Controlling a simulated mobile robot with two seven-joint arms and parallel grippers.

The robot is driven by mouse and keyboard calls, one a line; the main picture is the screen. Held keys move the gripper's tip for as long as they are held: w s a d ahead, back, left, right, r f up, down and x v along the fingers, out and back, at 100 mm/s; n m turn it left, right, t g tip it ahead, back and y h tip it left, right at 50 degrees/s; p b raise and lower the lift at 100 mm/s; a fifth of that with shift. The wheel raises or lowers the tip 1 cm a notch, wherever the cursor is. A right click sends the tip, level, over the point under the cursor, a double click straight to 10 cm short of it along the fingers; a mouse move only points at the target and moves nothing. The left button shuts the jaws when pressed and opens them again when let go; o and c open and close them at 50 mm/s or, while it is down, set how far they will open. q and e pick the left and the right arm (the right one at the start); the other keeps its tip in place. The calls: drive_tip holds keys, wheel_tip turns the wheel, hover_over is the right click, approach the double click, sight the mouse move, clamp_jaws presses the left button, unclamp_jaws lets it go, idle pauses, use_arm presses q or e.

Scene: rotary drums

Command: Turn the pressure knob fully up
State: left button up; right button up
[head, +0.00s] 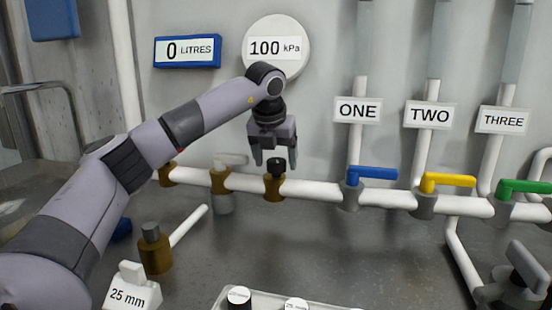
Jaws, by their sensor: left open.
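A black knob (276,165) stands on a brass fitting (274,188) on the white horizontal pipe; I take it to be the pressure knob. The round white gauge (276,48) above reads 100 kPa. My left gripper (274,164) points down with its two fingers apart, one to each side of the knob in the picture. The fingertips are around the knob's height; I cannot tell whether they touch it. My right gripper is not in view.
Blue (371,173), yellow (448,180) and green (525,186) valve levers line the pipe to the right. A pale lever (231,159) is close on the left. A brass fitting (154,250) and a 25 mm block (131,290) stand in front.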

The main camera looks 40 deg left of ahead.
use_arm(q)
drive_tip(key=shift+f, duration=0.15)
drive_tip(key=c, duration=1)
